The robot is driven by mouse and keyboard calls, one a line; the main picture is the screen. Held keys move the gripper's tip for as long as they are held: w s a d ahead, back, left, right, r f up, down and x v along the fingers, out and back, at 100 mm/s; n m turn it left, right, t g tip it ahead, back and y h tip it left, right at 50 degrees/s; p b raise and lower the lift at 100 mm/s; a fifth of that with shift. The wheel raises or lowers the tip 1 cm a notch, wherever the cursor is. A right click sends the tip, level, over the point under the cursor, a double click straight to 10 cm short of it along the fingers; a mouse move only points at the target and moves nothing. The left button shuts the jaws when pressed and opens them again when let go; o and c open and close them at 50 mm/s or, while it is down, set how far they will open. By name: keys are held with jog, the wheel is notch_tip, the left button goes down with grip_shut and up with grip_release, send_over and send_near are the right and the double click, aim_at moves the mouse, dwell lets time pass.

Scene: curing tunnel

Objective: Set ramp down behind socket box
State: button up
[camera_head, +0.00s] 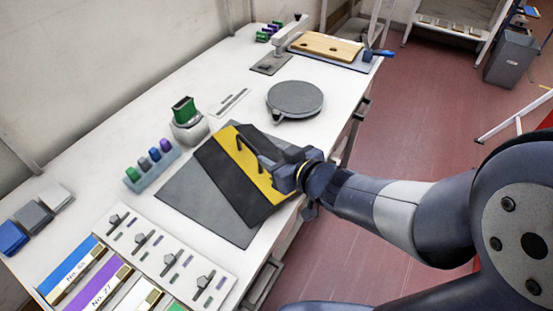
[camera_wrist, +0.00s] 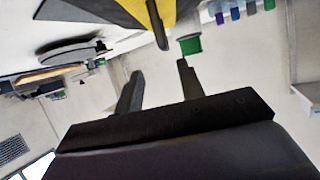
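The ramp (camera_head: 222,172) is a black and yellow striped board with a dark bar handle (camera_head: 248,152). It lies over a grey mat (camera_head: 187,205) on the white bench, turned at an angle to it. My gripper (camera_head: 270,165) is over the ramp's right part, close to the handle. In the wrist view my gripper (camera_wrist: 160,68) has its two fingers apart with nothing between them. The handle (camera_wrist: 157,25) shows just beyond the fingertips. A small grey-white box with a green top (camera_head: 187,118) stands behind the ramp; I cannot tell if it is the socket box.
A rack of coloured pegs (camera_head: 152,168) stands left of the ramp. A round grey plate (camera_head: 295,99) lies beyond it. A slider panel (camera_head: 160,250) and coloured cards are at the near left. A wooden board (camera_head: 325,46) lies at the far end.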

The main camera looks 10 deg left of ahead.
aim_at(249, 144)
jog(key=b+x, duration=0.1)
jog(key=x, duration=0.4)
jog(key=shift+w+a+f, duration=0.1)
jog(key=shift+w+a, duration=0.05)
jog(key=shift+a, duration=0.05)
jog(key=shift+a+b+x, duration=0.3)
jog(key=shift+b+x, duration=0.05)
jog(key=shift+x, duration=2.3)
jog(key=shift+c, duration=0.6)
grip_shut()
jog(key=shift+r, duration=0.35)
